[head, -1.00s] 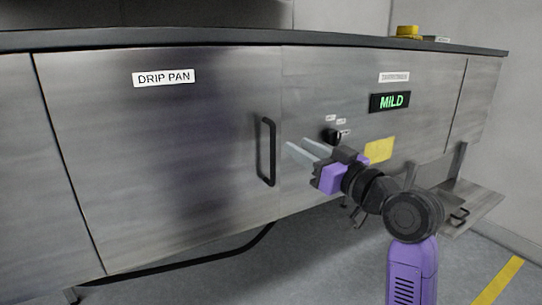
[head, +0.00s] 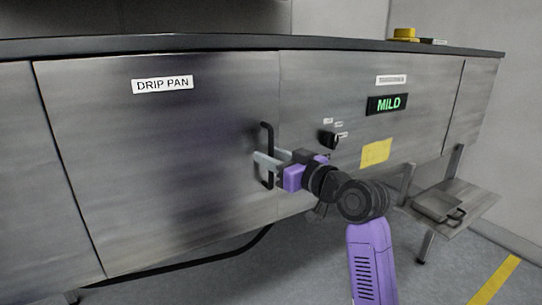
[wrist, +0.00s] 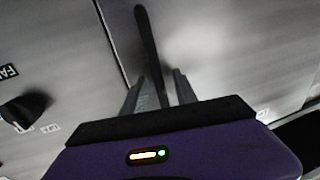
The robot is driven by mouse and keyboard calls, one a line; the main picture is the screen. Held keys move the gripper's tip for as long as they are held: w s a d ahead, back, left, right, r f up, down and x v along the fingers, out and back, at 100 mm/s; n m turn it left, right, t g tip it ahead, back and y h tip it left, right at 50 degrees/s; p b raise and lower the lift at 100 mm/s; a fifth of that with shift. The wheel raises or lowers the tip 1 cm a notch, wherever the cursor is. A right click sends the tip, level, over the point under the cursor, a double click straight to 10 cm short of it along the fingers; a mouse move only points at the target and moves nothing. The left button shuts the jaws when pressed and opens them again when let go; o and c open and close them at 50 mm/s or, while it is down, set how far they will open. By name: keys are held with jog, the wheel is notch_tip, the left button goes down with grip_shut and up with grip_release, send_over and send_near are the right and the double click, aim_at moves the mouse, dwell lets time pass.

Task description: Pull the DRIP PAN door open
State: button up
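The DRIP PAN door (head: 150,190) is a large grey metal panel with a white label (head: 162,84) near its top. It looks shut, flush with the panels beside it. Its black vertical bar handle (head: 268,138) is at the door's right edge. My gripper (head: 262,163) is at the handle, with its two fingers open and one on each side of the bar. In the wrist view the handle (wrist: 147,40) runs down between the two fingers (wrist: 158,88), and gaps seem to remain beside it.
A black knob (head: 328,139), a green-lit MILD display (head: 388,104) and a yellow note (head: 376,153) are on the panel to the right. A low shelf (head: 470,203) holding a grey object stands at the lower right. Open floor lies below the door.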

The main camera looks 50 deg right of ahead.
jog(key=shift+c, duration=0.2)
grip_shut()
dwell(1.2)
